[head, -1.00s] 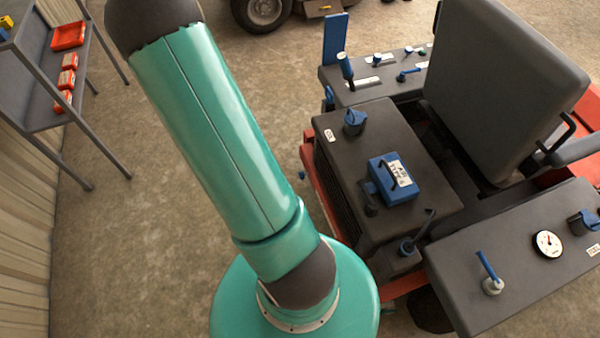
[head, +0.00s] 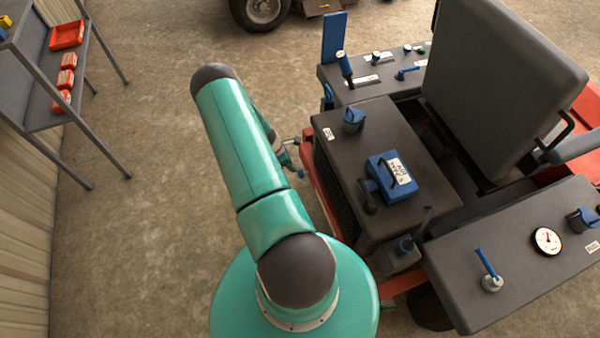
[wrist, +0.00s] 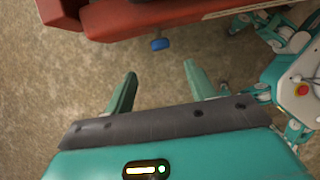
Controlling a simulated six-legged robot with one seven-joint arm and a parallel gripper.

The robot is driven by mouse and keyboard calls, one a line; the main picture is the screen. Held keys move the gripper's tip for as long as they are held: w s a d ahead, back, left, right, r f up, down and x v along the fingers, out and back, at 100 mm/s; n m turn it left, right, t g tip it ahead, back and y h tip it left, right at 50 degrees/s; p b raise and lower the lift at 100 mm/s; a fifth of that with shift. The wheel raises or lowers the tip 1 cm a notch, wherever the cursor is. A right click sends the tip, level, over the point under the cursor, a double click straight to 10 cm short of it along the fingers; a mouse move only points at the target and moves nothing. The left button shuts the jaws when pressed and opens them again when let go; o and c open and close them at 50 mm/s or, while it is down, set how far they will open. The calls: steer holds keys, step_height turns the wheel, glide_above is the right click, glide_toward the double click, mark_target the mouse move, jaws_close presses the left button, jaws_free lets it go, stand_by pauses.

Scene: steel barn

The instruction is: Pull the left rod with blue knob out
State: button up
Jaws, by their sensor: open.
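A blue knob (wrist: 160,44) on a short rod sticks out below the red edge of the machine in the wrist view. In the head view a small blue knob (head: 300,173) shows low at the machine's left side. Only this one knob shows in the wrist view, so I cannot tell if it is the left one. My gripper (wrist: 160,69) is open and empty, its two green fingers pointing toward the machine. The knob lies ahead of the gap between the fingertips, apart from them. In the head view my arm hides much of the gripper.
The red machine body (wrist: 135,18) lies just beyond the knob. A black housing (head: 385,150) with blue caps and a blue box stands above it, beside a seat (head: 500,80). A shelf (head: 50,75) with red bins stands far left. Concrete floor between is clear.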

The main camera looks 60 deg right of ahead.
mark_target(300, 172)
steer(key=x, duration=1.2)
steer(key=shift+f, duration=0.2)
